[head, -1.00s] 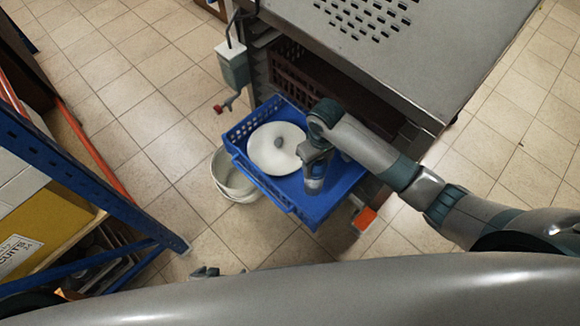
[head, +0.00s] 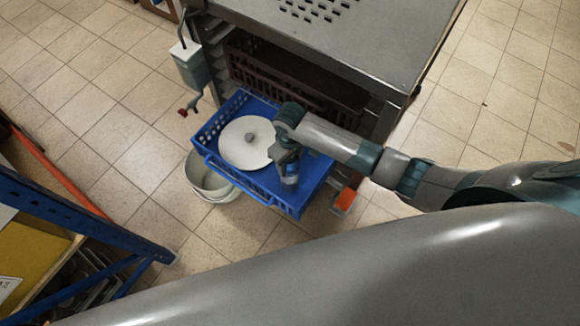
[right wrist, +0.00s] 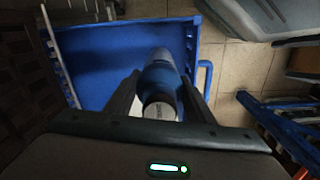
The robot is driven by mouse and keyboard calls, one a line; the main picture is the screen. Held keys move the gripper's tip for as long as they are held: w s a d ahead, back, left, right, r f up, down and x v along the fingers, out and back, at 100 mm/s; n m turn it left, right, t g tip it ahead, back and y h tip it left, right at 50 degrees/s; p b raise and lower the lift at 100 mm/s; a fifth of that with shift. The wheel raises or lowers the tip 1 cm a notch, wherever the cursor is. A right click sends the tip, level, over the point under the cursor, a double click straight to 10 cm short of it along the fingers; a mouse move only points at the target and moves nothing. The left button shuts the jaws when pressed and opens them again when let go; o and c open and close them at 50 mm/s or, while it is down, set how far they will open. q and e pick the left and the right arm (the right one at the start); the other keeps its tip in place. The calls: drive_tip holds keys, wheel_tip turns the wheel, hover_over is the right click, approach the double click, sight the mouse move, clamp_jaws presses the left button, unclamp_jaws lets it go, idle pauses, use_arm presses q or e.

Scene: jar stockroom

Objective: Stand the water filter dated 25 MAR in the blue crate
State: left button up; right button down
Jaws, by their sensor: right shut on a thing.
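The blue crate (head: 318,172) stands pulled out at the front of the metal rack in the head view. A white round lid with a grey knob (head: 246,143) lies in its left part. My right gripper (head: 288,160) is over the crate's right part, pointing down. It is shut on a blue and white water filter (head: 291,180), which looks upright. In the right wrist view the filter (right wrist: 160,80) is between the fingers, its pale end towards me; the print on it is too small to read. I cannot tell whether its bottom touches the crate floor. My left gripper is not in view.
White bowls or buckets (head: 207,180) stand on the floor left of the crate. A dark red crate (head: 290,80) is on the rack behind, under the perforated metal top (head: 320,30). A blue-framed shelf (head: 90,208) is at the lower left.

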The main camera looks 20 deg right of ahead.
sight(289, 183)
wheel_tip(289, 183, down, 2)
drive_tip(key=shift+f, duration=0.85)
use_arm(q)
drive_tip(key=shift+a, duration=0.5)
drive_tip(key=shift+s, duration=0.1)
use_arm(e)
drive_tip(key=shift+f, duration=0.1)
